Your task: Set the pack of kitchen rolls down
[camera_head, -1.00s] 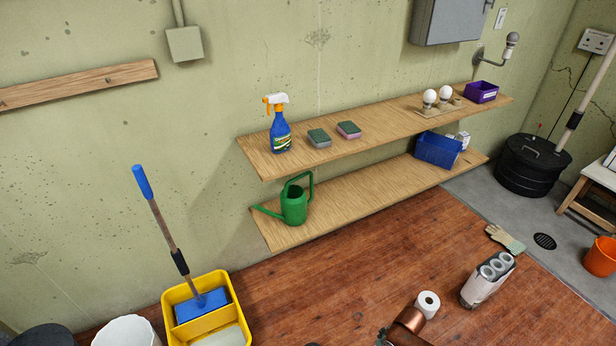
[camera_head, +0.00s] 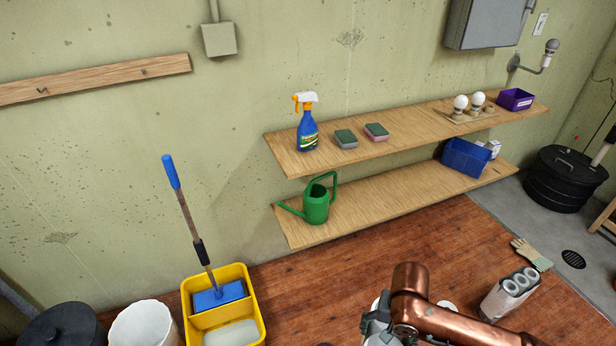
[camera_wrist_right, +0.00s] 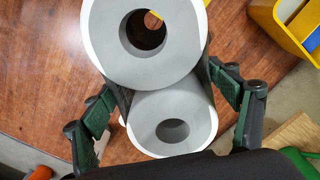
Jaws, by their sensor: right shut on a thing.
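My right gripper (camera_wrist_right: 165,88) is shut on the pack of kitchen rolls (camera_wrist_right: 150,68) in the right wrist view. Two white rolls with grey ends and dark cores face the camera, with the green fingers on either side. Reddish wooden floor shows past the pack; the pack's far end is hidden, so I cannot tell its height or whether it touches anything. In the head view my copper right arm comes in from the lower right, but the held pack does not show clearly. My left gripper is in neither view.
A yellow mop bucket (camera_head: 254,318) and white bin (camera_head: 142,326) stand lower left. Wooden shelves (camera_head: 350,218) line the wall. A separate pale three-tube bundle (camera_head: 508,296) and a glove (camera_head: 532,254) lie right. Wooden floor (camera_head: 330,275) before the shelves is clear.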

